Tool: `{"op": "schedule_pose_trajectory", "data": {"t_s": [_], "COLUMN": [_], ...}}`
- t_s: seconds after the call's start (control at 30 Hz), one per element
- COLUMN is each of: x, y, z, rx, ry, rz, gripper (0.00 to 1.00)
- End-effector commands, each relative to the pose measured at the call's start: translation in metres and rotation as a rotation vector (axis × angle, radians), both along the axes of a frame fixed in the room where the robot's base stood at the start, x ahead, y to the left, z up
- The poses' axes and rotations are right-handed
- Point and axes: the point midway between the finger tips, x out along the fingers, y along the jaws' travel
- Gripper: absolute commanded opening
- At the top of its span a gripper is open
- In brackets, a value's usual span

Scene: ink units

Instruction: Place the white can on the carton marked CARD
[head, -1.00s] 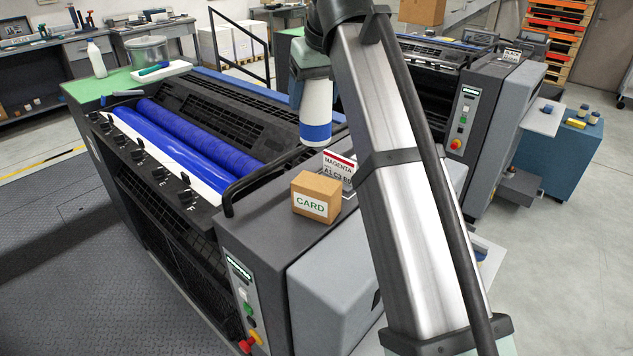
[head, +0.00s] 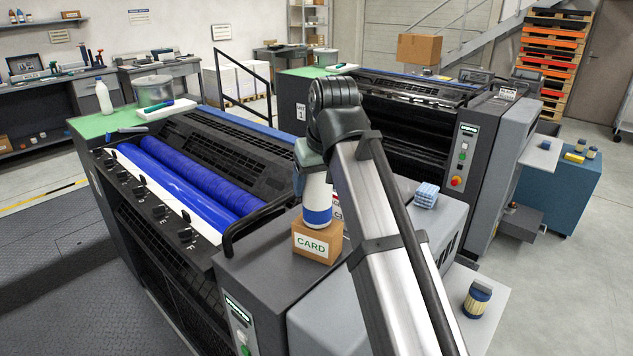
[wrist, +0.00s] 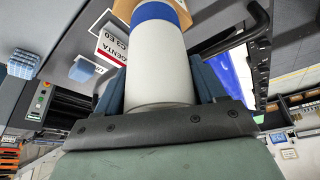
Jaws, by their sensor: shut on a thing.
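The white can (head: 316,194) with a blue band at its lower end is held upright in my gripper (head: 314,176). In the wrist view the can (wrist: 160,75) sits between the two blue-grey fingers. The brown carton marked CARD (head: 318,243) stands on the grey top of the near press. The can's lower end overlaps the carton's top in the head view; I cannot tell whether they touch. In the wrist view the carton (wrist: 186,12) shows as a brown strip past the can's banded end.
A blue stack (head: 426,194) lies farther right on the press top. A guard rail (head: 262,215) runs just left of the carton. A blue-and-tan jar (head: 477,298) stands on a side shelf.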

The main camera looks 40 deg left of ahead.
Motion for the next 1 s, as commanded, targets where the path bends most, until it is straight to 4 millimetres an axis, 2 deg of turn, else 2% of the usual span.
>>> {"op": "schedule_pose_trajectory", "data": {"t_s": [0.4, 0.43, 0.5, 0.7, 1.0], "x": [0.0001, 0.0001, 0.0002, 0.0002, 0.0004], "y": [0.0001, 0.0002, 0.0002, 0.0003, 0.0005], "z": [-0.0058, -0.006, -0.0057, -0.0056, -0.0023], "rx": [0.001, 0.001, 0.001, 0.001, 0.001], "ry": [0.0, 0.0, 0.0, 0.0, 0.0], "rz": [0.0, 0.0, 0.0, 0.0, 0.0], "gripper": [0.35, 0.7, 0.77, 0.95, 0.95]}}
